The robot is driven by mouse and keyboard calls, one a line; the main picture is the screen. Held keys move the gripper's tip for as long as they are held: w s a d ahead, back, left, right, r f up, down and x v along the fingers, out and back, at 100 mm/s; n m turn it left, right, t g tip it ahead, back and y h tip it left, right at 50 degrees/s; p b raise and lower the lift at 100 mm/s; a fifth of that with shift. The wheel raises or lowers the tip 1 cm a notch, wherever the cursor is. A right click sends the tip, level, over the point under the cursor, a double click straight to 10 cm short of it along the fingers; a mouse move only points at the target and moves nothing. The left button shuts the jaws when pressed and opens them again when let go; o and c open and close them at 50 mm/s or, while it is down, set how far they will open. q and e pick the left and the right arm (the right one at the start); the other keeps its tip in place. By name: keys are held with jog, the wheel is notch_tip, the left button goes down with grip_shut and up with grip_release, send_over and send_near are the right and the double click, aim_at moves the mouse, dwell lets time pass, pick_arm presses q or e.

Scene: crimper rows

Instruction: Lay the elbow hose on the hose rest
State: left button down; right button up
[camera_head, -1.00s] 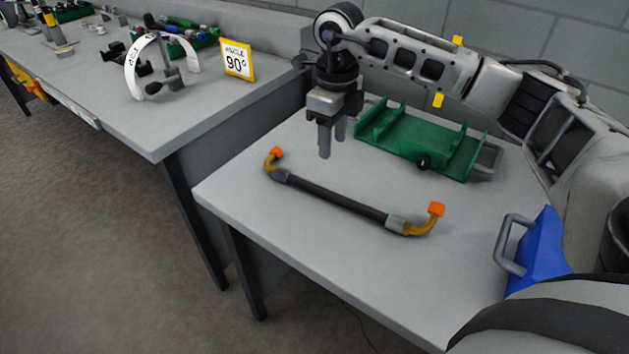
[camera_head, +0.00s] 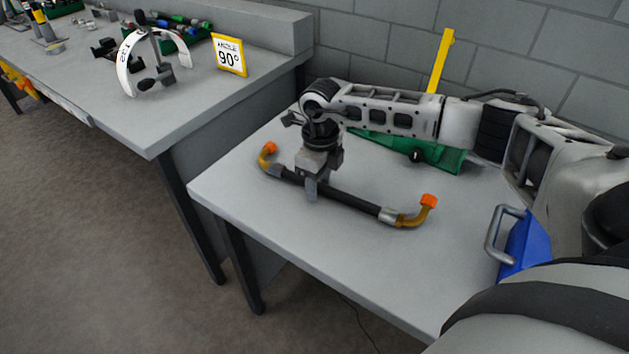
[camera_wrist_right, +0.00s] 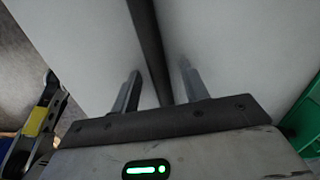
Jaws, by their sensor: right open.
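The elbow hose (camera_head: 350,201) is a black tube with brass-coloured elbows and orange caps at both ends. It lies on the grey table, its elbow ends tilted up. My right gripper (camera_head: 311,188) is open, pointing down at the middle of the hose, its fingers at about hose height. In the right wrist view the dark hose (camera_wrist_right: 146,35) runs between the two fingers (camera_wrist_right: 160,85), with gaps beside it. The green cradle (camera_head: 440,157), apparently the hose rest, stands behind, partly hidden by my right arm. My left gripper is out of view.
A blue block with a grey handle (camera_head: 526,247) stands at the table's right. A yellow upright bar (camera_head: 441,60) rises behind my arm. The left bench (camera_head: 120,120) holds a white arch gauge (camera_head: 125,65), a 90° sign (camera_head: 229,54) and tools.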

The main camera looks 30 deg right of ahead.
jog(key=shift+c, duration=0.4)
grip_shut()
jog(key=shift+r, duration=0.1)
